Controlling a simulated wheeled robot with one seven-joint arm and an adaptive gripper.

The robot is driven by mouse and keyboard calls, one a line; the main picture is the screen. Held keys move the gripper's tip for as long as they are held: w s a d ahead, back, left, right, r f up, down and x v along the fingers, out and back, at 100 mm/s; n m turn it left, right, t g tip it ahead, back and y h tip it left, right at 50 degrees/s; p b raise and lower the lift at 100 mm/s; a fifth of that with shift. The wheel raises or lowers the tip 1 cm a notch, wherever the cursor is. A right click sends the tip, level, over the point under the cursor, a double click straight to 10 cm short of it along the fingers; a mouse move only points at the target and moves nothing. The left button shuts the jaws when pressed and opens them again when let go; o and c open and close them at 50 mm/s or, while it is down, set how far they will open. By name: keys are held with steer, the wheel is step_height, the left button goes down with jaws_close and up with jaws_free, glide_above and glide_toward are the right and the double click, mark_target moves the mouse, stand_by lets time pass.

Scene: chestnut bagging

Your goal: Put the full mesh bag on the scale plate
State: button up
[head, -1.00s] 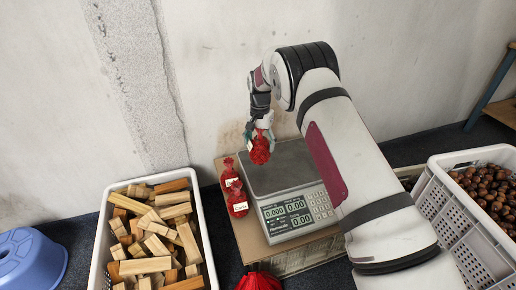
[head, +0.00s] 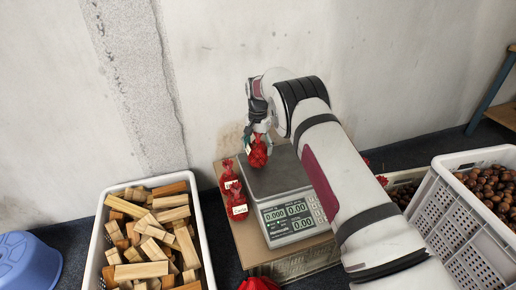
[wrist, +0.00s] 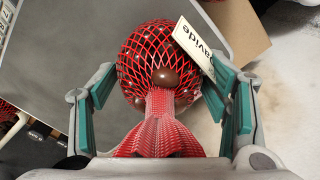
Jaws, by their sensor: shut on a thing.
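The full red mesh bag (head: 258,154) hangs in my gripper (head: 258,130), which is shut on its gathered neck. In the wrist view the bag (wrist: 150,62) shows chestnuts through the net and a white paper tag (wrist: 193,44). The gripper's green-padded fingers (wrist: 165,108) stand on either side of the neck. The scale (head: 289,213) has a grey plate (head: 277,178), and the bag is over the plate's far left part. Whether the bag touches the plate I cannot tell. The display reads 0.000 and 0.00.
Two tagged red bags (head: 235,204) stand left of the scale on the cardboard-topped stand (head: 247,243). A crate of wood blocks (head: 206,258) is at left, a crate of chestnuts (head: 442,198) at right. A red bag (head: 259,284) shows at the bottom edge. The wall is close behind.

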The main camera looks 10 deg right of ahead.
steer(key=o, duration=1.3)
steer(key=shift+f, duration=0.15)
steer(key=shift+o, duration=0.2)
step_height(320, 180, up, 12)
steer(key=p, duration=0.4)
